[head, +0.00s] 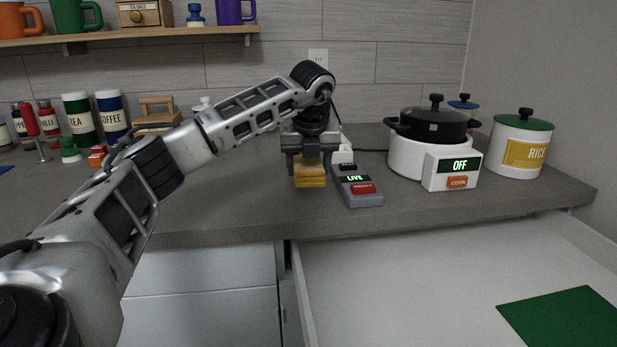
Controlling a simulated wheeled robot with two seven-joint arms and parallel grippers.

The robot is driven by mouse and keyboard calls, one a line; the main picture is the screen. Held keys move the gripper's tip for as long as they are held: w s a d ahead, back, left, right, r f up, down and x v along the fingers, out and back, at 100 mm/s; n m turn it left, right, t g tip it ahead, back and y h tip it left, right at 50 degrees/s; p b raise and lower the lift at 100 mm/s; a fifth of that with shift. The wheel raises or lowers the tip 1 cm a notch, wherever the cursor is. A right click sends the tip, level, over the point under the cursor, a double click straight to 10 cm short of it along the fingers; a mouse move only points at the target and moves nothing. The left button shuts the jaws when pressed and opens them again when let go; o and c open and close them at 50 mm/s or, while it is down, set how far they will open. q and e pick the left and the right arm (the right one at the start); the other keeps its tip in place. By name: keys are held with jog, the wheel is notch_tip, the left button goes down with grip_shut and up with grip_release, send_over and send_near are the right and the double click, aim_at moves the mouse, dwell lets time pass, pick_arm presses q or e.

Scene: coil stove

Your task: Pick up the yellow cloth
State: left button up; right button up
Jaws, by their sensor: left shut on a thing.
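The yellow cloth (310,175) is a small folded stack near the middle of the head view. My left gripper (309,162) points down and is shut on the cloth's upper part. The cloth is over the grey counter near its front edge; I cannot tell whether it touches the counter. My left arm reaches in from the left and crosses the view. My right gripper is not in view.
A grey device reading LIVE (355,184) with a red button stands just right of the cloth. A white cooker reading OFF (437,170) bears a black pot (432,125). A RICE canister (519,146) stands at right. An open drawer (430,285) lies below the counter (230,205).

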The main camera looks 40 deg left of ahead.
pick_arm(q)
jog(key=s+r, duration=0.1)
jog(key=r, duration=0.1)
jog(key=s+d+r, duration=0.1)
jog(key=s+r, duration=0.3)
jog(key=shift+s+d+r, duration=0.1)
jog(key=shift+s+d, duration=0.05)
jog(key=shift+d, duration=0.2)
jog(key=s+d+r+p, duration=0.2)
jog(key=s+r, duration=0.1)
jog(key=s, duration=0.5)
jog(key=shift+d+r, duration=0.2)
jog(key=shift+d, duration=0.2)
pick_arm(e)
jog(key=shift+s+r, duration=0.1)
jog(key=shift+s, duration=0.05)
